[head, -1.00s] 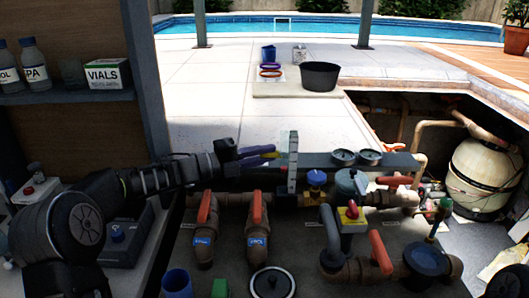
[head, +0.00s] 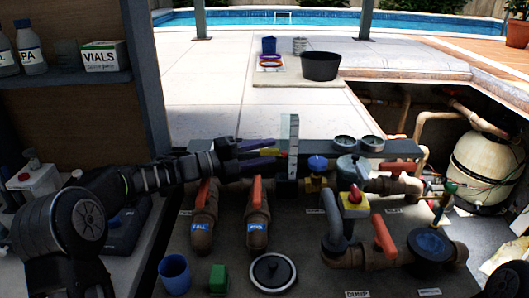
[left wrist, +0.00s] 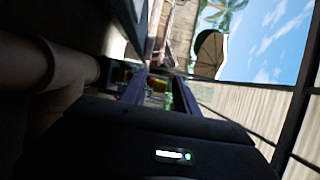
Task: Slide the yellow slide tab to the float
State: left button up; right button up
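A clear upright flow meter tube (head: 293,140) stands behind the pipes. The yellow slide tab (head: 270,152) shows at its left side. My left gripper (head: 277,151) reaches in from the left, its two purple fingers apart, one above and one below the yellow tab. I cannot tell whether either finger touches the tab. The float inside the tube is too small to make out. In the left wrist view, the fingers (left wrist: 160,92) are also apart, with small, blurred coloured parts beyond them. My right gripper is not in view.
Two orange-handled valves (head: 256,215) stand below my left arm. Two gauges (head: 357,143) and a blue-knobbed valve (head: 317,164) are right of the tube. A shelf (head: 70,82) with bottles is at the left. A black bucket (head: 320,66) stands on the paving behind.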

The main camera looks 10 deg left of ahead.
aim_at(262, 150)
pick_arm(q)
notch_tip(262, 150, up, 10)
jog(key=shift+r, duration=0.1)
dwell(0.4)
jog(key=shift+s+a, duration=0.15)
jog(key=shift+a, duration=0.2)
jog(key=b+v, duration=0.1)
jog(key=v, duration=0.7)
jog(key=shift+s, duration=0.15)
dwell(0.4)
jog(key=shift+f, duration=0.2)
dwell(0.4)
